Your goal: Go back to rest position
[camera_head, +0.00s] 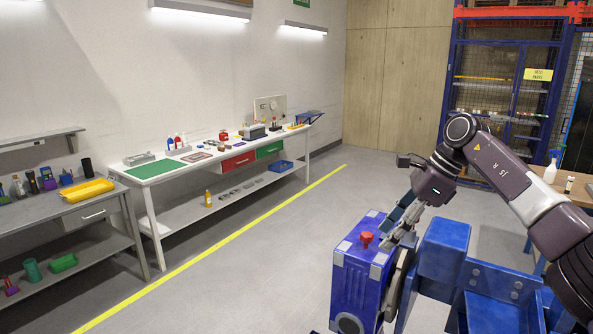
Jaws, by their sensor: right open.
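My right arm comes in from the right edge and reaches over the blue rotary jig (440,256). My right gripper (388,238) points down and to the left, with its fingers close to the blue box-shaped part (357,275) of the jig. A red knob (366,238) stands on top of that box, just left of the fingertips. The gripper is open, and I see nothing held in it. I cannot tell whether the fingers touch the jig. My left gripper is not in view.
A long white workbench (150,177) with tools stands along the left wall. A wooden table with a spray bottle (551,168) is at right. The middle floor is clear.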

